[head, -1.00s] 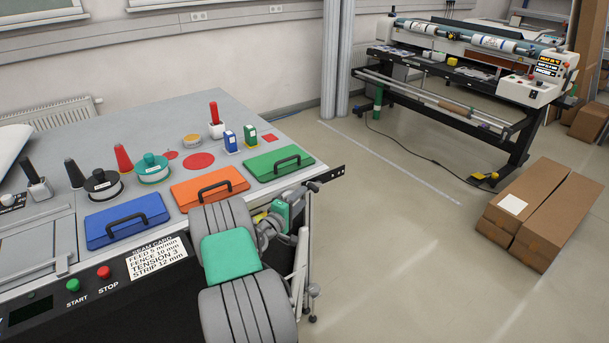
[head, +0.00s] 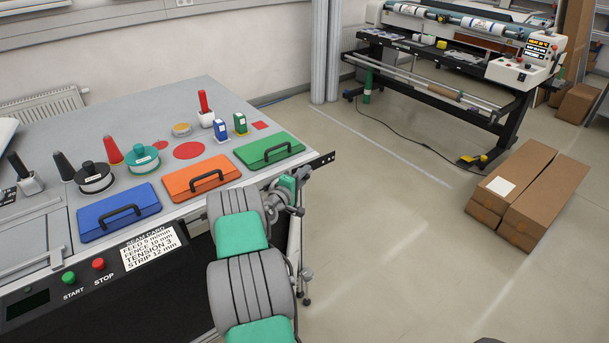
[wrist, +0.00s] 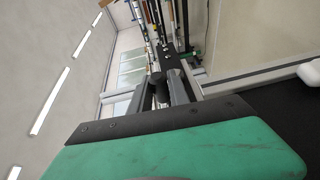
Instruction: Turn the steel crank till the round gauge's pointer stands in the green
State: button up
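My gripper (head: 301,178) is small and partly hidden at the far end of my grey and green arm, beside the bench's right front corner. In the wrist view, dark narrow parts of my gripper (wrist: 166,88) point away beyond a green block; I cannot tell whether they are apart or closed. A steel rod-like part with dark knobs (head: 306,274) hangs below that corner, just right of my arm. It may be the crank, but I cannot tell. I cannot make out a round gauge or its pointer in either view.
The bench (head: 120,110) carries blue (head: 95,224), orange (head: 180,188) and green (head: 250,156) cases, spools and cones. START (head: 68,278) and STOP (head: 98,264) buttons are on its front. Cartons (head: 525,190) lie on the floor at right; the floor between is clear.

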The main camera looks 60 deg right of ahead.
grip_shut()
jog(key=shift+r, duration=0.15)
jog(key=shift+s+d+r+y+p, duration=0.1)
jog(key=shift+d+r+y+p, duration=0.1)
jog(key=shift+r+y+p, duration=0.35)
jog(key=shift+s+d+r+m+t+y+p, duration=0.25)
jog(key=shift+d+m+t+y, duration=0.35)
jog(key=shift+y, duration=1)
jog(key=shift+s+d+r+m+t+y, duration=0.2)
jog(key=shift+s+d+m+t+y, duration=0.4)
jog(key=shift+y, duration=0.95)
jog(key=shift+s+d+r+m+t+y+p, duration=0.15)
jog(key=shift+d+r+m+t+y, duration=0.2)
jog(key=shift+d+y, duration=0.85)
jog(key=shift+a+y, duration=0.4)
jog(key=shift+f, duration=0.1)
